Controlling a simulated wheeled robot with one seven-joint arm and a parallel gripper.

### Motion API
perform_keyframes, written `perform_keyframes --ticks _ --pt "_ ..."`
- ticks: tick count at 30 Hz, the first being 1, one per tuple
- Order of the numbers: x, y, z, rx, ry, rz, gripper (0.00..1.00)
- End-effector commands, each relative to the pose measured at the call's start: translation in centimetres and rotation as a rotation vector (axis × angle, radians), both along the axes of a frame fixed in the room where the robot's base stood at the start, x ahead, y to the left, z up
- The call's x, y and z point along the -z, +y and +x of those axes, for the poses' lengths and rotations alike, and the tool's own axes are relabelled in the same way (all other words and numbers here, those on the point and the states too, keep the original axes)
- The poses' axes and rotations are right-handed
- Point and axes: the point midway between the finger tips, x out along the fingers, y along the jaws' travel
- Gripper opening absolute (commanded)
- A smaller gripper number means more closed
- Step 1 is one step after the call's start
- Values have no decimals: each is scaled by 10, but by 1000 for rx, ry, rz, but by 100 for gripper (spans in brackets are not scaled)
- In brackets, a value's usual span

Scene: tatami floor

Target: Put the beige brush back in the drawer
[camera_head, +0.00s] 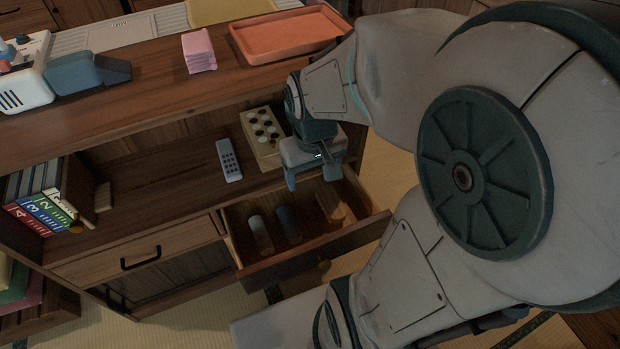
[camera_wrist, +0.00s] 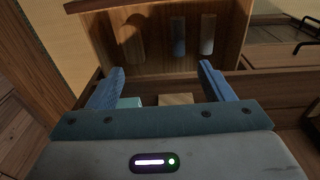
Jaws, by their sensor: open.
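The drawer (camera_head: 360,236) is pulled open at the lower right of the wooden cabinet; its inside also shows in the wrist view (camera_wrist: 155,64). In it lie a pale cylinder (camera_head: 261,234), a dark blue cylinder (camera_head: 289,224) and a beige-brown long thing (camera_head: 331,205), which may be the beige brush; its shape is unclear in the shadow. The beige-brown thing also shows in the wrist view (camera_wrist: 133,45). My gripper (camera_head: 312,176) is above the drawer's back part, pointing down, with fingers apart. Nothing is clearly held between the fingers in the wrist view (camera_wrist: 162,70).
The shelf above the drawer holds a grey remote (camera_head: 229,161), a beige board with round pieces (camera_head: 262,137) and several numbered binders (camera_head: 40,212). On the cabinet top are an orange tray (camera_head: 290,36) and a pink stack (camera_head: 198,51). My arm fills the right side.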

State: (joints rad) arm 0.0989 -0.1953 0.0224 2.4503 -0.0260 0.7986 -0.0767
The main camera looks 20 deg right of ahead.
Motion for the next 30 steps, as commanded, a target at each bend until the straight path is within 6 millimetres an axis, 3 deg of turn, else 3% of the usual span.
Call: perform_keyframes --ticks 3,9,30 --pt "-18 14 -21 -2 -22 13 74" --pt "-29 23 -39 0 -31 26 74" --pt "-30 23 -41 0 -31 27 74"
